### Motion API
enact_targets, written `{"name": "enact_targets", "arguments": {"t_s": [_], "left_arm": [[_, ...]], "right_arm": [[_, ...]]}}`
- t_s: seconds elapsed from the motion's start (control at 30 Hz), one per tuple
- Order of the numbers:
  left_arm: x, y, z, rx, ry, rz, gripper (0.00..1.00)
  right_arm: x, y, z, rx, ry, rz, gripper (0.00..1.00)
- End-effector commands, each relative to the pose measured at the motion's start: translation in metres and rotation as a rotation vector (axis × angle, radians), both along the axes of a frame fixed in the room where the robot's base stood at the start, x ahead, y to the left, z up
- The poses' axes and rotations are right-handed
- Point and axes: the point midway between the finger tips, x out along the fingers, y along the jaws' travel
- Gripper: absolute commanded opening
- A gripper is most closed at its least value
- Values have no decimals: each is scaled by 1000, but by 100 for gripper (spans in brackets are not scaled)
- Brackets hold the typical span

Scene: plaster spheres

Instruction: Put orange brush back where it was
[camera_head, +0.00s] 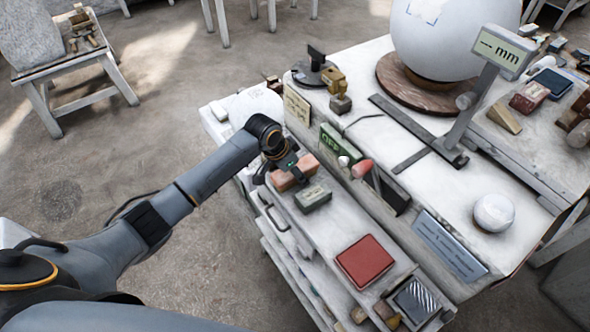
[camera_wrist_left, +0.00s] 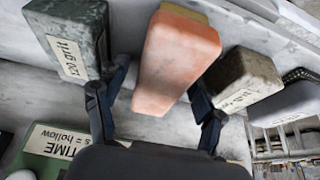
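The orange brush (camera_head: 295,172), a block with an orange face and a paler end, lies on the narrow pale ledge at the cart's near side. It also shows in the left wrist view (camera_wrist_left: 178,62). My left gripper (camera_head: 283,167) is down at the brush. In the left wrist view its fingers (camera_wrist_left: 162,88) are apart on either side of the brush, with a gap on the left; contact on the right is unclear. The fingertips are partly hidden in the head view. My right gripper is not in view.
A grey-green block (camera_head: 313,197) sits close beside the brush. In the left wrist view, labelled dark blocks flank it on the left (camera_wrist_left: 70,40) and right (camera_wrist_left: 240,82). A red pad (camera_head: 365,262) lies farther along the ledge, with clear surface between.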

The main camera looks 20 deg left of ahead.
Motion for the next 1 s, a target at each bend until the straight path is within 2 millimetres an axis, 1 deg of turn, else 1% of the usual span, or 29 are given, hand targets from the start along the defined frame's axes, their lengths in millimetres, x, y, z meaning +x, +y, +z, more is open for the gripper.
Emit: {"name": "enact_targets", "arguments": {"t_s": [0.17,0.27,0.37,0.43,0.7,0.8,0.9,1.0], "left_arm": [[0,0,1,0,0,0,68],[-1,1,5,-1,-1,0,68],[-4,5,17,0,-4,-1,68],[-9,8,29,2,-4,-2,68],[-26,22,83,1,-4,0,68],[-31,25,97,1,-3,-1,68],[-34,27,107,-1,-2,0,68],[-36,28,112,-1,-1,0,68]], "right_arm": [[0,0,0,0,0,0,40],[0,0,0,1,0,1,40],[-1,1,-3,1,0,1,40],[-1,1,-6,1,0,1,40],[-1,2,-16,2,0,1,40],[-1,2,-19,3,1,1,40],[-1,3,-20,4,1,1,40],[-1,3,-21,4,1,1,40]]}}
